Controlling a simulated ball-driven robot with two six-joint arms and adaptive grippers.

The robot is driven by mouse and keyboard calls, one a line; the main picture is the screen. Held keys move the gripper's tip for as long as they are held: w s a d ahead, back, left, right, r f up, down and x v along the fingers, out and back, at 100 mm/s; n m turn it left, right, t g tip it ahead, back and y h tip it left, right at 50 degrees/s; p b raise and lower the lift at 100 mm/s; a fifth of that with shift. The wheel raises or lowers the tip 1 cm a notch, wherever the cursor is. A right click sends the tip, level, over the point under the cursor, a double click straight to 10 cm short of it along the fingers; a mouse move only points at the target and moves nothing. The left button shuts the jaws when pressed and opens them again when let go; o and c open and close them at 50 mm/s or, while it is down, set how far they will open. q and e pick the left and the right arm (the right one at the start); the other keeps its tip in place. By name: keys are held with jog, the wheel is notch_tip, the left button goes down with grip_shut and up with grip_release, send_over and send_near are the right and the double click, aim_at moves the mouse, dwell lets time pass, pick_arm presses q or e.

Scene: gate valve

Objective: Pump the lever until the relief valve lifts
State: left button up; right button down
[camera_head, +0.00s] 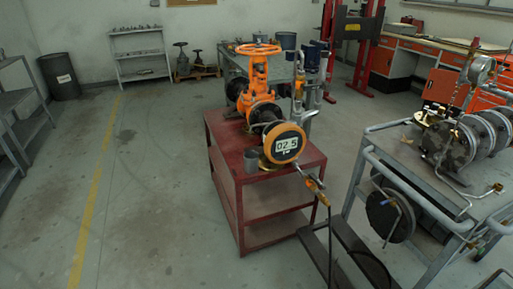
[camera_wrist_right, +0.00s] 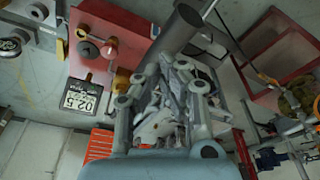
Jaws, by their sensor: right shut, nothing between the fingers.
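In the head view, an orange gate valve with a handwheel (camera_head: 258,49) stands on a red cart. A round orange gauge (camera_head: 284,143) on its front end reads about 02.5. A hose with brass fittings (camera_head: 315,184) hangs from the valve's front. A grey trolley on the right carries a cylindrical pump-like unit (camera_head: 450,142) and a dial gauge (camera_head: 481,70). I cannot clearly pick out the lever or the relief valve. My right gripper (camera_wrist_right: 172,70) is shut and empty in the right wrist view, with a grey tube (camera_wrist_right: 180,30) beyond its fingers. My left gripper is not seen.
The red cart (camera_head: 262,190) stands mid-floor. The grey trolley's tubular rail (camera_head: 405,185) and a hanging black reel (camera_head: 388,215) lie close on the right. The hose runs down between them. The floor on the left is clear, past a yellow line (camera_head: 95,190).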

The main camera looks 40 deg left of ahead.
jog(key=s+f+b+x, duration=0.1)
jog(key=s+b+x, duration=0.25)
jog(key=x, duration=0.95)
jog(key=r+p, duration=0.1)
jog(key=r, duration=0.3)
jog(key=r+p, duration=0.1)
jog(key=r, duration=0.4)
jog(key=r+p, duration=0.1)
jog(key=r, duration=0.4)
jog(key=shift+w+p, duration=0.35)
jog(key=shift+w, duration=0.05)
jog(key=shift+f, duration=0.1)
